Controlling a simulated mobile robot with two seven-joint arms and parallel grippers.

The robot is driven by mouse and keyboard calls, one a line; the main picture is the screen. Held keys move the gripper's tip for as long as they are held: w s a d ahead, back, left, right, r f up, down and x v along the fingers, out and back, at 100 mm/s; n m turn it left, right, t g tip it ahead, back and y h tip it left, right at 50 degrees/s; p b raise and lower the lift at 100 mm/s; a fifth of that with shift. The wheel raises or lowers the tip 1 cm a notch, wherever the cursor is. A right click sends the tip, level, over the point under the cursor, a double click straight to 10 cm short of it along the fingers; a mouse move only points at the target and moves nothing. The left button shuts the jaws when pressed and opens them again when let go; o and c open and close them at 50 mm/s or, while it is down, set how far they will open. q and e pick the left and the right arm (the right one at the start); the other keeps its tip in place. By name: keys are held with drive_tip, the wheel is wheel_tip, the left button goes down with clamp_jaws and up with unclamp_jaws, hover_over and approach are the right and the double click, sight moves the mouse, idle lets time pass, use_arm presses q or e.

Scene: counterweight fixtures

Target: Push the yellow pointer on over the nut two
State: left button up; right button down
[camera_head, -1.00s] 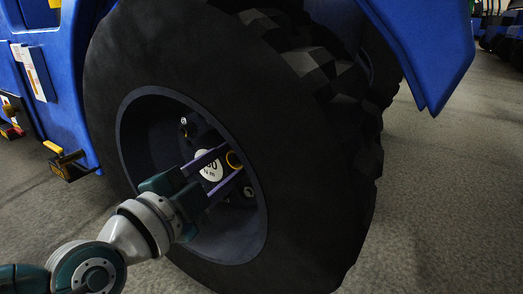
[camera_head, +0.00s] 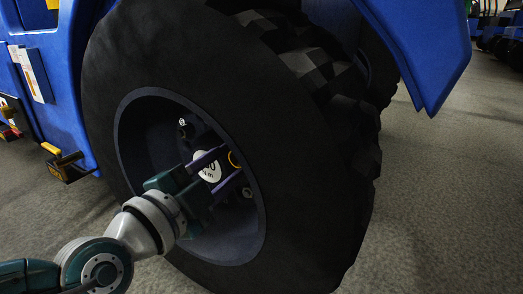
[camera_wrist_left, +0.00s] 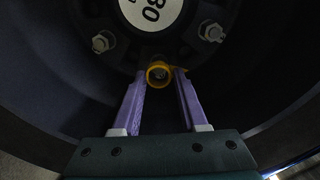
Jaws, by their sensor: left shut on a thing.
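The yellow pointer (camera_wrist_left: 158,73) is a small ring with a tip pointing right. It sits between the fingertips of my left gripper (camera_wrist_left: 160,76), which is shut on it, in front of a hub nut in the left wrist view. The nut's end (camera_wrist_left: 160,73) shows inside the ring; how far the ring is over it I cannot tell. In the head view the pointer (camera_head: 234,159) shows at the fingertips of my left gripper (camera_head: 229,163), inside the wheel rim. My right gripper is not in view.
Other nuts on the hub show at upper left (camera_wrist_left: 103,42) and upper right (camera_wrist_left: 211,32). A white round label (camera_wrist_left: 150,8) marks the hub centre. The deep rim (camera_head: 235,247) of the big black tyre (camera_head: 300,200) surrounds my gripper. Blue bodywork (camera_head: 420,40) overhangs the tyre.

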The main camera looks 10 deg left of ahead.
use_arm(q)
drive_tip(key=shift+w+d, duration=0.2)
drive_tip(key=shift+w, duration=0.45)
idle(0.4)
drive_tip(key=shift+f, duration=0.1)
drive_tip(key=shift+s, duration=0.1)
idle(0.5)
drive_tip(key=shift+x, duration=0.95)
idle(0.8)
drive_tip(key=o, duration=1.1)
drive_tip(key=shift+c, duration=0.2)
drive_tip(key=shift+s+a, duration=0.1)
